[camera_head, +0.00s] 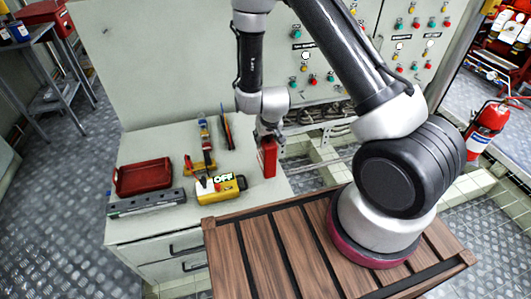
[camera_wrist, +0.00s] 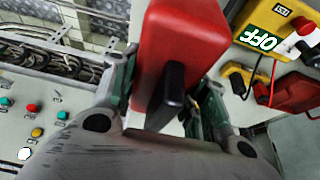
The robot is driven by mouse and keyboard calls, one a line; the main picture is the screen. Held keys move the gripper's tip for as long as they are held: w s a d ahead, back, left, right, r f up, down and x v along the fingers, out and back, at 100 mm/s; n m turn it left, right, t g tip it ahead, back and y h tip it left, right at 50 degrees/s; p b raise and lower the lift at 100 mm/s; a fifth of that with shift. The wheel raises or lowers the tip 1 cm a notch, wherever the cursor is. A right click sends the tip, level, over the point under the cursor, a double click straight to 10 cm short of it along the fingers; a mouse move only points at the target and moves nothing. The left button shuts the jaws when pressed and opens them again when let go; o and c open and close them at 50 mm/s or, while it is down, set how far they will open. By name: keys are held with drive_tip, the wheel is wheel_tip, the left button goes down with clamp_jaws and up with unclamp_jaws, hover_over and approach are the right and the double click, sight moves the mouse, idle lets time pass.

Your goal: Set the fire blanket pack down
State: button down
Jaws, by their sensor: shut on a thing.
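The fire blanket pack is a red box (camera_head: 267,158) at the right end of the grey cabinet top, upright in the head view. My gripper (camera_head: 268,138) comes down on it from above and is shut on it. In the wrist view the red pack (camera_wrist: 178,50) stands between the two fingers of my gripper (camera_wrist: 165,95), with a dark strip on its near face. Whether its lower end touches the cabinet top cannot be told.
The cabinet top (camera_head: 150,225) also bears a yellow tester marked OFF (camera_head: 222,190), a red tray (camera_head: 142,177), a grey level-like bar (camera_head: 146,203) and a yellow-and-red tool (camera_head: 200,163). A control panel stands behind. A fire extinguisher (camera_head: 486,128) is at the far right.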

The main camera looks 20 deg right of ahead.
drive_tip(key=shift+f, duration=2.55)
drive_tip(key=c, duration=0.8)
unclamp_jaws()
drive_tip(key=shift+o, duration=0.2)
